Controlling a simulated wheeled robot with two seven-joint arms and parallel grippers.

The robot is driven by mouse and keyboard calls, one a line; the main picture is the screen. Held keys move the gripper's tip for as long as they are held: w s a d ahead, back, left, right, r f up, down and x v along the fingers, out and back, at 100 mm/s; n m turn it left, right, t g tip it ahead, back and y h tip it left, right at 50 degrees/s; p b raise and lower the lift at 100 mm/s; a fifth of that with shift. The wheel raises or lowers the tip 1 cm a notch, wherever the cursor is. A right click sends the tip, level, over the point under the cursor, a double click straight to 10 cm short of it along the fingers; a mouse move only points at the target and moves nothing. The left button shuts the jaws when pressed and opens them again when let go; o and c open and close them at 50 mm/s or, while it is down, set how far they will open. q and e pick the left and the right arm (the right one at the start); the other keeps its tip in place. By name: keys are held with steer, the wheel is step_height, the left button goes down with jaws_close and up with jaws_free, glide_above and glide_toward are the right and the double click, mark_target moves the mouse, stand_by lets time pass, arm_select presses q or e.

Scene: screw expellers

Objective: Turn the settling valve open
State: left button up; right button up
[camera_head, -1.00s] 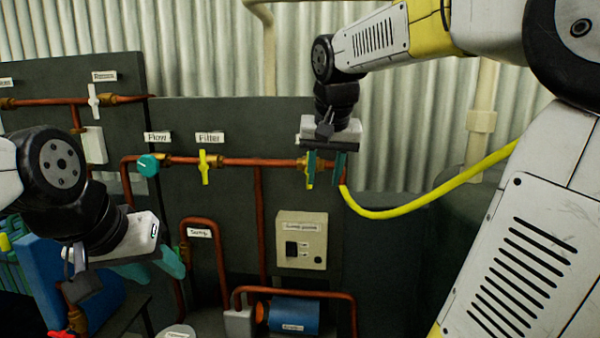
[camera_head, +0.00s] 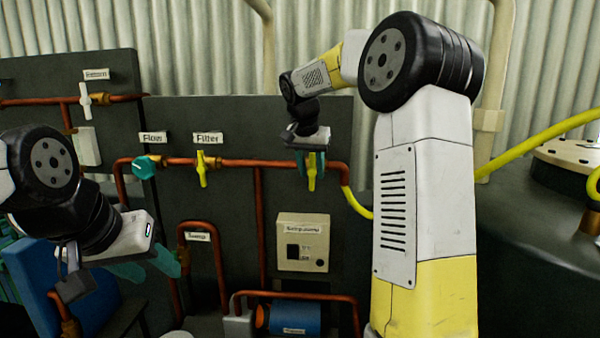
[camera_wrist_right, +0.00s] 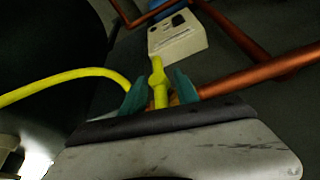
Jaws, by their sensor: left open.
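A yellow valve handle (camera_head: 312,172) hangs upright on the copper pipe at the right end of the panel. Its label is hidden, so I cannot read whether it is the settling valve. My right gripper (camera_head: 311,164) is at this handle, with its teal fingers on either side. In the right wrist view the handle (camera_wrist_right: 159,85) stands between the open fingers (camera_wrist_right: 160,92), with a small gap showing on each side. My left gripper (camera_head: 150,267) is open and empty at the lower left, away from the valves.
A yellow filter valve (camera_head: 202,168) and a teal flow knob (camera_head: 145,166) sit further left on the same pipe. A beige switch box (camera_head: 303,242) is below the right gripper. A yellow hose (camera_head: 357,203) leaves the pipe end. A blue pump (camera_head: 293,317) is at the bottom.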

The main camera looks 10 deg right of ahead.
steer(key=shift+w+d+f, duration=0.1)
steer(key=shift+f, duration=0.35)
jaws_close()
